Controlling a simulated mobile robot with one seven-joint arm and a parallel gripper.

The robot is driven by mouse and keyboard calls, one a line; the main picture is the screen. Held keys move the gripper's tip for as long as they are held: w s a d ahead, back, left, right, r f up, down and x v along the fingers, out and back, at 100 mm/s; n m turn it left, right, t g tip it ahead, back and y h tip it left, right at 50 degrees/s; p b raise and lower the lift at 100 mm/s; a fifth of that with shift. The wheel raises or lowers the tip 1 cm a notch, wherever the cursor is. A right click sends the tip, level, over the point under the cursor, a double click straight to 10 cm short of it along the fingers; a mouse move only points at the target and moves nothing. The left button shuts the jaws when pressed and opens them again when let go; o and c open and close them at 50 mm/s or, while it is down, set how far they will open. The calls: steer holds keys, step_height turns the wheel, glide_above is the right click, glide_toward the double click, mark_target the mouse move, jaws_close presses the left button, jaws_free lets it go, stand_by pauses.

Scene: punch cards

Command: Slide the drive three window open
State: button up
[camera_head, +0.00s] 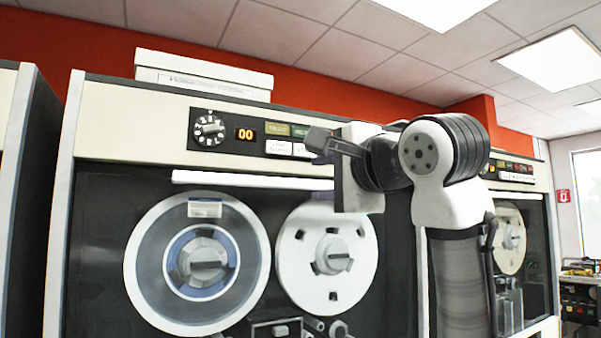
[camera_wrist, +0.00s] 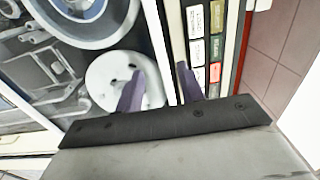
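A tape drive with a window (camera_head: 95,240) stands in front of me. Two reels show in it, a grey-banded left reel (camera_head: 205,262) and a white right reel (camera_head: 327,255). A long white bar (camera_head: 250,181) runs along the window's top, below the control panel. Whether the window is open or shut, I cannot tell. My gripper (camera_head: 325,146) is at the right part of the panel, above the bar's right end. In the wrist view my gripper (camera_wrist: 159,84) has its fingers apart, with nothing clearly held. A pale strip (camera_wrist: 159,35) shows between them; contact is unclear.
The panel has a dial (camera_head: 209,128), an orange "00" display (camera_head: 245,134) and several buttons (camera_head: 278,147) close to my gripper. A white box (camera_head: 203,75) sits on top. Another drive (camera_head: 510,235) is at the right, behind my arm. A cabinet (camera_head: 22,190) stands at the left.

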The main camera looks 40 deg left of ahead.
mark_target(297, 183)
steer(key=p+x, duration=0.2)
steer(key=x, duration=0.4)
steer(key=shift+w+a+r, duration=0.1)
steer(key=shift+w+a, duration=0.05)
steer(key=shift+a, duration=0.1)
steer(key=shift+p+x, duration=0.4)
steer(key=shift+x, duration=0.45)
jaws_close()
